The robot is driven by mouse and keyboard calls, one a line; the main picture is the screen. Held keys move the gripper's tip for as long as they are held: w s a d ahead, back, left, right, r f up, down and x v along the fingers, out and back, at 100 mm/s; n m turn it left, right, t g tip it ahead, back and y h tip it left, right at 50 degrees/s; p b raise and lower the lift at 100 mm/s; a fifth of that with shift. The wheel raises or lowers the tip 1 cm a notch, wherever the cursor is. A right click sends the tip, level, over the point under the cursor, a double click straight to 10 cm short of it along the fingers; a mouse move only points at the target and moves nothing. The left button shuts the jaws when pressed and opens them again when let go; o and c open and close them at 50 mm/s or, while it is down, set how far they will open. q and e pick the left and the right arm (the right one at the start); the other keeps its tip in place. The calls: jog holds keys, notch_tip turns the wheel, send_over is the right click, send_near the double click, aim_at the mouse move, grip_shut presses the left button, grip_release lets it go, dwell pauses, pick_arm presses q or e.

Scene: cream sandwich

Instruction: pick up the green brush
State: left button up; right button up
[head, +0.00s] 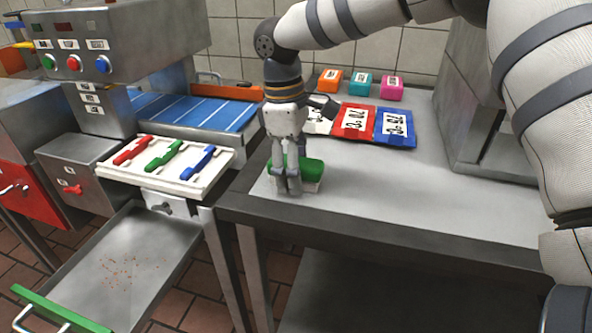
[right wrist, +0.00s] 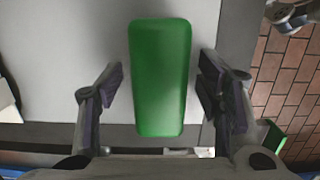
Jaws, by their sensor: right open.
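The green brush (head: 312,170) lies on the left front part of the steel table, with a pale part showing under its green top. In the head view my right gripper (head: 288,188) points down at it and hides part of it. In the right wrist view the green brush (right wrist: 160,75) lies lengthwise between the fingers of my right gripper (right wrist: 160,82). The fingers are open, one on each side, with a gap to the brush on both sides.
Red (head: 354,122) and blue (head: 395,127) packets lie behind the brush, with small orange, teal and pink boxes (head: 391,88) farther back. A white tray (head: 215,142) with red, green and blue handled things stands left, beyond a gap. The table's right front is clear.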

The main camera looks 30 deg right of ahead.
pick_arm(q)
jog(key=shift+w+r, duration=0.1)
pick_arm(e)
jog(key=shift+f, duration=0.1)
jog(key=c, duration=1.4)
